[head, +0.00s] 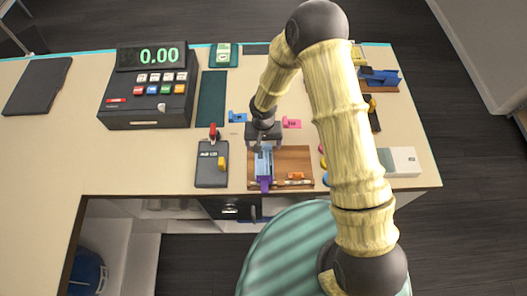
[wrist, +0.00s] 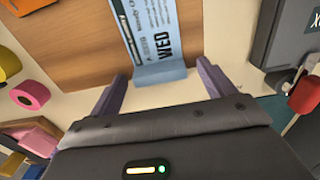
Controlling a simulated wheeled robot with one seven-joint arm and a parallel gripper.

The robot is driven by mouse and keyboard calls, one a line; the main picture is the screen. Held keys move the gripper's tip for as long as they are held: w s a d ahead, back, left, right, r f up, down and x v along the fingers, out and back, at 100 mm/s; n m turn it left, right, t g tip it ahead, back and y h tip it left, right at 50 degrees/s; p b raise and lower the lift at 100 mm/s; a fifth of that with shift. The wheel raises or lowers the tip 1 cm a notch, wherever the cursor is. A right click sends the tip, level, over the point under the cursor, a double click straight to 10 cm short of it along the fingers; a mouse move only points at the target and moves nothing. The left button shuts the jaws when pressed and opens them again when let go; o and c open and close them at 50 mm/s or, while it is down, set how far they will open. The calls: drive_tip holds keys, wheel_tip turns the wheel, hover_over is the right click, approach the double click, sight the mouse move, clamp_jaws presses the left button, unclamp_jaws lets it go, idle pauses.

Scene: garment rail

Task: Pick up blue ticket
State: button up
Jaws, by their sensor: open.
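The blue ticket (head: 264,162) lies on a wooden board (head: 296,160) in the head view, just in front of my gripper (head: 264,146). In the wrist view the blue ticket (wrist: 150,28) carries dark print reading "WED". Its near end (wrist: 160,75) projects past the edge of the wooden board (wrist: 75,35). My gripper (wrist: 162,74) is open, with one purple finger on each side of that end. A gap shows between the ticket and each finger, and nothing is held.
A cash register (head: 150,85) is at the back left.

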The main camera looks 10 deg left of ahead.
drive_tip(key=c, duration=1.1)
drive_tip(key=shift+o, duration=0.2)
drive_tip(key=shift+r, duration=0.1)
wheel_tip(320, 180, up, 10)
drive_tip(key=b, duration=0.2)
drive_tip(key=shift+b, duration=0.35)
drive_tip(key=shift+r+p, duration=1.75)
drive_tip(key=shift+r, duration=0.7)
